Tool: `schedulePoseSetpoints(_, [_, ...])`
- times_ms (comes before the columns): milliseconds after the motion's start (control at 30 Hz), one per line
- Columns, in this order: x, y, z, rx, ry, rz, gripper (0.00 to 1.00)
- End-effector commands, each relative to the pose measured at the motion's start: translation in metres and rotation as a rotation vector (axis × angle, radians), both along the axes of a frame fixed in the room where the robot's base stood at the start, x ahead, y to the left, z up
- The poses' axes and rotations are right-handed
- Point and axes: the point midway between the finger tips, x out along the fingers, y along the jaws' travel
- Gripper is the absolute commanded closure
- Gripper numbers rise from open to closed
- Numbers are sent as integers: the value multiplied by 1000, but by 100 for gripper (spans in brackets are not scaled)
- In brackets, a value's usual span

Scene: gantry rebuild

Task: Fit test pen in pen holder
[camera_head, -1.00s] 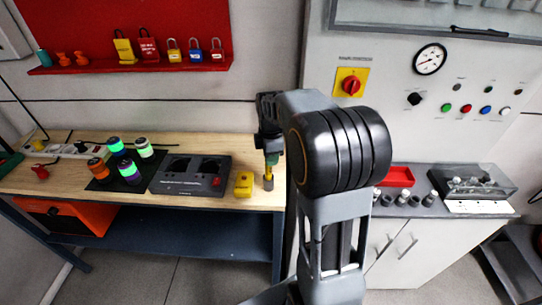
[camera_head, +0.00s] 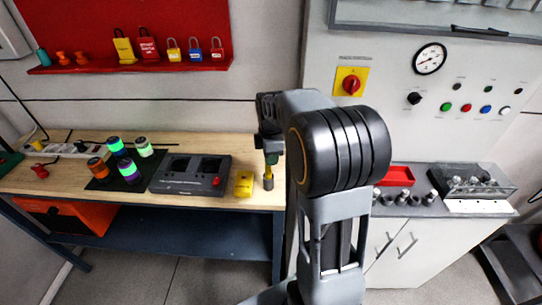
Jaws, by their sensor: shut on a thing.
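The yellow test pen (camera_head: 268,170) is upright below my gripper (camera_head: 271,158) at the right end of the wooden bench. My gripper points down and is shut on the pen's upper part. The small grey pen holder (camera_head: 268,184) stands on the bench directly under the pen. The pen's lower end meets the holder's top in this view and seems to be in its mouth. How deep it sits is too small to tell. My arm hides the bench just right of the holder.
A yellow meter-like box (camera_head: 244,184) lies close left of the holder. A dark charger unit (camera_head: 191,175) and several coloured cylinders on a dark mat (camera_head: 103,183) are farther left. The wooden bench's (camera_head: 225,202) front edge is near.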

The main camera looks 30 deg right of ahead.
Motion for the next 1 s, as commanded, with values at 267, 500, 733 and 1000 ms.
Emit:
schedulePoseSetpoints(267, [0, 0, -6, 0, 0, 0, 97])
schedulePoseSetpoints(500, [0, 0, -10, 0, 0, 0, 75])
schedulePoseSetpoints(733, [0, 0, -9, 0, 0, 0, 67])
schedulePoseSetpoints(1000, [0, 0, -3, 0, 0, 0, 67])
